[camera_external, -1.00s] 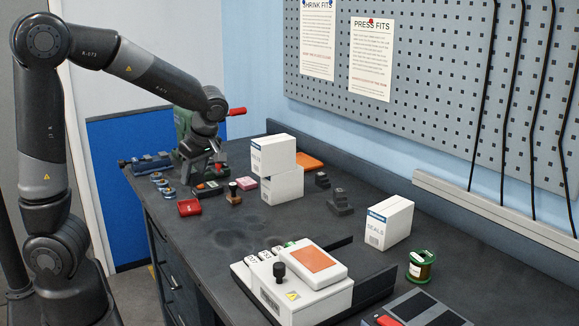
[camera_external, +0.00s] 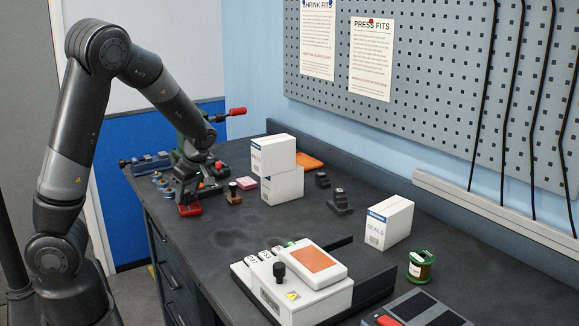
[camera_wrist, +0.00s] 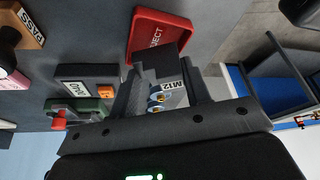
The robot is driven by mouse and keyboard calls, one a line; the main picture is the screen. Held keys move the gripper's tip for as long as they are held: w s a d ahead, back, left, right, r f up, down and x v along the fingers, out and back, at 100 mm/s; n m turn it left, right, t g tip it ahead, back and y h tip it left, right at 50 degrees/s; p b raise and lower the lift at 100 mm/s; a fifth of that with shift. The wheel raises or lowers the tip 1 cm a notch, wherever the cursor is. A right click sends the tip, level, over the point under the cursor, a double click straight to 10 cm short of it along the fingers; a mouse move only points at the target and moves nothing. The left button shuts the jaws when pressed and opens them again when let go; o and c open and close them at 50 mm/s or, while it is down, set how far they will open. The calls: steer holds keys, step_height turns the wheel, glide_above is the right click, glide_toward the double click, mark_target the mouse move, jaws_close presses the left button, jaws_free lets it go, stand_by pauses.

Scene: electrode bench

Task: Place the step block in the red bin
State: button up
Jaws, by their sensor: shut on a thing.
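The red bin (camera_wrist: 165,30) is a shallow tray with REJECT lettering in the wrist view. In the external view the red bin (camera_external: 190,210) sits near the left edge of the bench. My gripper (camera_external: 188,190) is low, pointing down, just above and behind it. In the wrist view my gripper (camera_wrist: 167,85) is shut on the step block (camera_wrist: 160,62), a dark grey piece between the fingers. The block overlaps the bin's lower part in that view. I cannot tell whether they touch. In the external view the held block is hard to make out against the fingers.
Stacked white boxes (camera_external: 283,182) stand right of my gripper. Another dark stepped block (camera_external: 340,203) stands farther right.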

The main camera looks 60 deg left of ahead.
steer(key=shift+f, duration=0.6)
steer(key=o, duration=1.2)
steer(key=shift+r, duration=0.1)
